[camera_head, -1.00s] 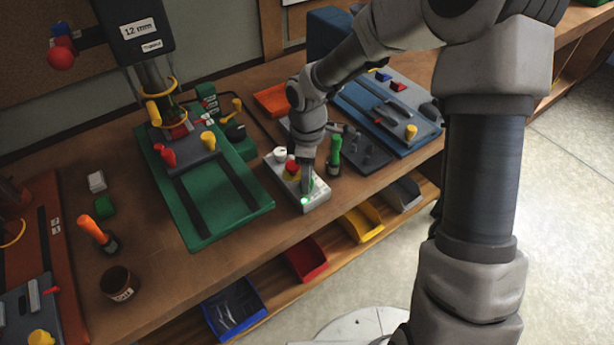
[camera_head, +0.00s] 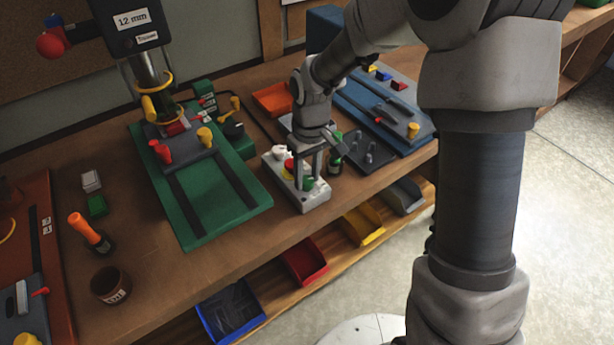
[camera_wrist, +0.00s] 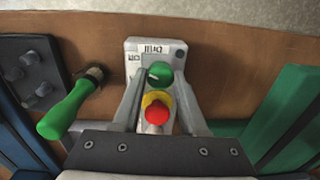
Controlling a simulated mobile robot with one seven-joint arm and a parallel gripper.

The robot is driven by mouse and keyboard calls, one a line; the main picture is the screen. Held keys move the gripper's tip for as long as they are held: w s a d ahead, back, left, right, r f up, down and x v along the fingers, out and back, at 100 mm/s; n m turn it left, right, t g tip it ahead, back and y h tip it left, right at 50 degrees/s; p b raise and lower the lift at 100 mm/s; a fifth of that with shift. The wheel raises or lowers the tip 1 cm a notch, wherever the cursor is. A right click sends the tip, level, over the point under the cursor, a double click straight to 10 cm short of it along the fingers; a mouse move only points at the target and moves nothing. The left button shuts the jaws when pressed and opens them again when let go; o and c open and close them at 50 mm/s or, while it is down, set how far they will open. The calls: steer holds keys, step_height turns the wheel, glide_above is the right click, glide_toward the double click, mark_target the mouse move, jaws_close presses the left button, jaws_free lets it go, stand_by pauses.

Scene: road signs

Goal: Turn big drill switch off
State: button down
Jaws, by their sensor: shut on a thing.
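The grey control box (camera_head: 313,201) stands near the front edge of the bench. It carries a green knob (camera_head: 308,184), a red button on a yellow collar (camera_head: 289,166) and a white knob (camera_head: 278,152). My gripper (camera_head: 307,180) points down over the box, with its two fingers on either side of the green knob. In the wrist view the fingers close on the sides of the green knob (camera_wrist: 160,73), and the red button (camera_wrist: 156,112) lies nearer the palm. The big drill (camera_head: 135,25), labelled 12 mm, stands on a green base (camera_head: 215,205) to the left.
A green-handled tool (camera_head: 335,160) stands close right of the box; it also shows in the wrist view (camera_wrist: 68,108). An orange tray (camera_head: 273,100) and a blue board (camera_head: 385,110) lie behind. Orange-handled screwdriver (camera_head: 88,233) and brown cup (camera_head: 110,286) stand at left.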

mark_target(311, 179)
steer(key=shift+m, duration=0.8)
steer(key=shift+c, duration=2.2)
jaws_free()
step_height(311, 179, up, 18)
steer(key=p, duration=0.1)
steer(key=shift+w+d+f, duration=0.15)
steer(key=shift+d+f, duration=0.1)
steer(key=shift+d, duration=0.15)
steer(key=s+d+r+m+t, duration=0.2)
steer(key=s+d, duration=0.4)
steer(key=s, duration=0.3)
steer(key=s+d+r+m+t, duration=0.2)
steer(key=s+d, duration=0.4)
steer(key=s, duration=0.4)
steer(key=shift+s+m+t+h, duration=0.25)
steer(key=shift+m+t, duration=0.25)
steer(key=shift+t, duration=0.5)
